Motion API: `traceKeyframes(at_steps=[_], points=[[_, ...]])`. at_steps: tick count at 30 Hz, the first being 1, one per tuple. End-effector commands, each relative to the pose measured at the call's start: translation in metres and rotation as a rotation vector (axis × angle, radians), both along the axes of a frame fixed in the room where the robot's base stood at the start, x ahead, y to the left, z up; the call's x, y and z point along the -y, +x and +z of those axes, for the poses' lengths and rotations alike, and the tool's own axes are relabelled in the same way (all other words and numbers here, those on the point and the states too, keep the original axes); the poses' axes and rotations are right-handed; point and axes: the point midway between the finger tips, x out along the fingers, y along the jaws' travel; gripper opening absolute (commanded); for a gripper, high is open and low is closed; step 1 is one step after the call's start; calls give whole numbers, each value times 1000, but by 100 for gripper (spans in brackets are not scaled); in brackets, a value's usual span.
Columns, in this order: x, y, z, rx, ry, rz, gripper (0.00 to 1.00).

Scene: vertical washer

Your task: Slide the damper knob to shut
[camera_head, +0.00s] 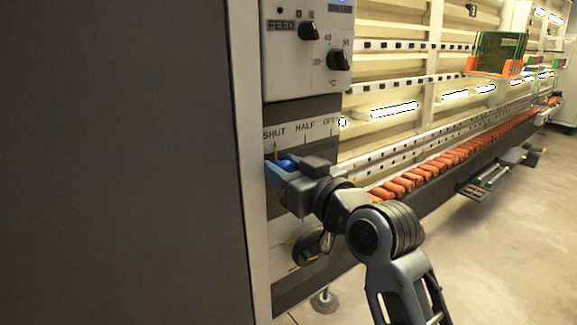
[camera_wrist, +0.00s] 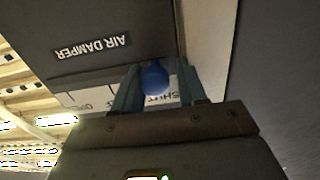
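The blue damper knob (camera_wrist: 155,78) shows in the wrist view between the two fingers of my gripper (camera_wrist: 159,84). It looks close to the left finger, with a small gap to the right finger. In the head view the knob (camera_head: 288,164) is partly hidden by my gripper (camera_head: 282,170). It sits below the SHUT end of the SHUT–HALF–OPEN scale (camera_head: 303,131). A yellow pointer (camera_head: 276,150) stands near the SHUT mark. The fingers are apart around the knob; firm contact is not visible.
Above the scale is a control panel with a FEED switch (camera_head: 308,31) and a temperature dial (camera_head: 339,60). A round dark knob (camera_head: 308,247) is below. A large grey panel (camera_head: 115,160) fills the left. Orange blocks (camera_head: 430,168) line a rail at right; the floor there is mostly clear.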

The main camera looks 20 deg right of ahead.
Motion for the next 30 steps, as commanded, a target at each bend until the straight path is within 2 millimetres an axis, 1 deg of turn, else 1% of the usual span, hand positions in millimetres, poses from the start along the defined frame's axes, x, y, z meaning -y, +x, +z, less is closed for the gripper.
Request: traceKeyframes(at_steps=[1, 5, 6, 20, 23, 25, 30], points=[[-2, 0, 0, -1, 1, 3, 43], [-1, 0, 0, -1, 0, 3, 56], [-2, 0, 0, -1, 0, 3, 56], [-1, 1, -1, -2, 0, 6, 56], [6, 3, -2, -3, 0, 4, 56], [15, 6, -3, -2, 0, 1, 56], [45, 15, -3, 0, 0, -5, 56]])
